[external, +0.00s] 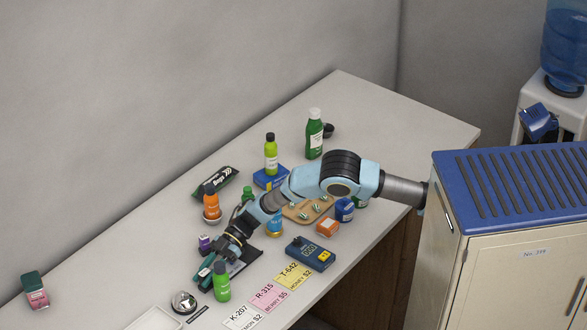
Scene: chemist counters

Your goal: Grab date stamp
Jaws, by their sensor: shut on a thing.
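My gripper (226,254) points down at the front left part of the counter, with its jaws shut on a small dark thing. The jaws and arm hide most of that thing, so its shape is unclear; it may be the date stamp. A teal-and-dark item (206,270) lies at the jaws' left side, and a black flat pad (247,258) lies at their right. I cannot tell whether either touches the jaws. No other thing in view is clearly a date stamp.
A green bottle (222,282) stands close in front of my gripper. A small purple-topped bottle (204,243) and an orange bottle (211,205) stand behind it. A blue device with a display (310,253) and price cards (268,297) lie to the right.

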